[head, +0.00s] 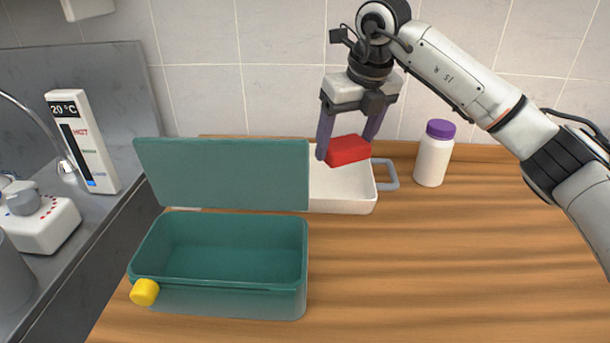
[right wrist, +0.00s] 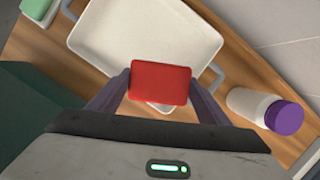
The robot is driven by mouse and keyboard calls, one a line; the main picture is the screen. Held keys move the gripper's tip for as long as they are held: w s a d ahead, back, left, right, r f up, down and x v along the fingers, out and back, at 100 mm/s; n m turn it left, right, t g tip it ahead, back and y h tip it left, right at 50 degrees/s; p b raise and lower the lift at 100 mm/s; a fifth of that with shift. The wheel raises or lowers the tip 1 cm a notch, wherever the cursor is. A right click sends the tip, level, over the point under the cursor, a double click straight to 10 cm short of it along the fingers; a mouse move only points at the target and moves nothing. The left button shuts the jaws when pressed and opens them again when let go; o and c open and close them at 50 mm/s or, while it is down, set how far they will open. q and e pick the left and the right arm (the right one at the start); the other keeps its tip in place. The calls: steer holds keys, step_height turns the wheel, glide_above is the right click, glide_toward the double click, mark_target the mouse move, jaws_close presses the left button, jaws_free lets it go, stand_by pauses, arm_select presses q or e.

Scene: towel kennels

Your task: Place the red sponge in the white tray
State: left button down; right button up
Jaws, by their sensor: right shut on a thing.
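The red sponge (head: 348,150) is held between the purple fingers of my right gripper (head: 347,146), above the white tray (head: 345,204). In the right wrist view the red sponge (right wrist: 160,83) sits between both fingertips of the right gripper (right wrist: 158,88), over the near part of the white tray (right wrist: 140,30). The tray has grey handles and looks empty where it shows. In the head view its left part is hidden behind the teal box's raised lid. My left gripper is in neither view.
A teal box (head: 215,283) with its lid (head: 225,175) raised and a yellow knob (head: 144,292) stands in front of the tray. A white bottle with a purple cap (head: 433,160) stands right of the tray. A green-and-white item (right wrist: 38,10) lies beyond the tray.

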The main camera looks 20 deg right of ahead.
mark_target(353, 148)
steer(key=shift+w+d+m, duration=0.2)
steer(key=shift+w+m, duration=0.1)
steer(key=shift+m, duration=0.2)
step_height(353, 148, down, 5)
steer(key=shift+d+f, duration=0.1)
steer(key=shift+f, duration=2.25)
steer(key=shift+f, duration=0.15)
steer(key=o, duration=0.7)
steer(key=shift+o, duration=0.2)
steer(key=v, duration=1.2)
steer(key=shift+a, duration=0.25)
